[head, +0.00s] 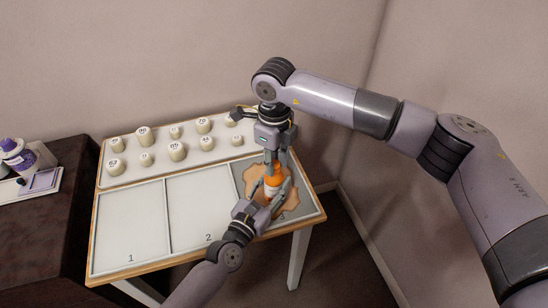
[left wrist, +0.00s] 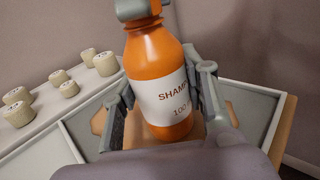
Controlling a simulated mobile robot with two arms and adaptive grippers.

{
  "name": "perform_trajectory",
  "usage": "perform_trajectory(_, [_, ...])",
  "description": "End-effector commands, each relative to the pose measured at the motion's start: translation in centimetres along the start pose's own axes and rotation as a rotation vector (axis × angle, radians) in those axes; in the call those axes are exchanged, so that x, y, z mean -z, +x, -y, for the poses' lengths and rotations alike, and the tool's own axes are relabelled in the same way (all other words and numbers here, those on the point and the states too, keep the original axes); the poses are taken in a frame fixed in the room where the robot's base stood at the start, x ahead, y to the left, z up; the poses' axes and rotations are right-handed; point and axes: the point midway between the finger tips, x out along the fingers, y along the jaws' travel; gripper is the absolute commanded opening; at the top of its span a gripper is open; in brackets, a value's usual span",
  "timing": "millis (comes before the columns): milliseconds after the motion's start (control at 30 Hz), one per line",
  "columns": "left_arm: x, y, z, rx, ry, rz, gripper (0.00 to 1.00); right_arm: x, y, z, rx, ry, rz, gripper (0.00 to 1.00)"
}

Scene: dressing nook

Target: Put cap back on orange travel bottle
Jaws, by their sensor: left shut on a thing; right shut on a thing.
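The orange travel bottle (head: 272,181), with a white label, stands upright in the compartment marked 3. It fills the middle of the left wrist view (left wrist: 158,55), its label reading "SHAMP…" and "100". My left gripper (head: 270,192) is shut around its body, a finger on each side. My right gripper (head: 271,160) points down from above and is shut at the bottle's top. The cap is mostly hidden by the right gripper's fingers; I cannot tell whether it sits on the neck. A grey part (left wrist: 132,9) covers the bottle's top in the left wrist view.
A tan irregular patch (head: 291,202) lies under the bottle. Compartments 1 (head: 130,225) and 2 (head: 200,205) are empty. Several numbered cream pots (head: 176,151) stand on a white strip behind. A dark cabinet at left holds a purple-and-white bottle (head: 18,156).

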Motion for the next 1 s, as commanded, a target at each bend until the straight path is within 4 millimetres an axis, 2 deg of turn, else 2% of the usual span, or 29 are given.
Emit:
perform_trajectory(300, [0.04,-0.02,0.16,0.003,0.000,-0.001,0.00,-0.07,-0.02,0.04,0.000,0.699,0.004,0.00])
perform_trajectory(500, [0.04,-0.02,0.16,0.003,0.000,-0.001,0.00,-0.05,0.04,0.04,0.000,1.098,0.004,0.00])
perform_trajectory(567, [0.04,-0.02,0.15,0.003,0.000,-0.001,0.00,-0.04,0.05,0.05,0.001,1.183,0.004,0.00])
perform_trajectory(700, [0.04,-0.03,0.15,0.002,0.000,-0.001,0.00,-0.04,0.04,0.06,0.001,1.180,0.004,0.00])
perform_trajectory(733, [0.04,-0.03,0.15,0.002,0.000,-0.001,0.00,-0.04,0.04,0.06,0.001,1.180,0.004,0.24])
perform_trajectory(1000, [0.05,-0.03,0.09,0.002,0.000,-0.001,0.00,-0.01,0.04,0.06,0.001,1.178,0.003,0.42])
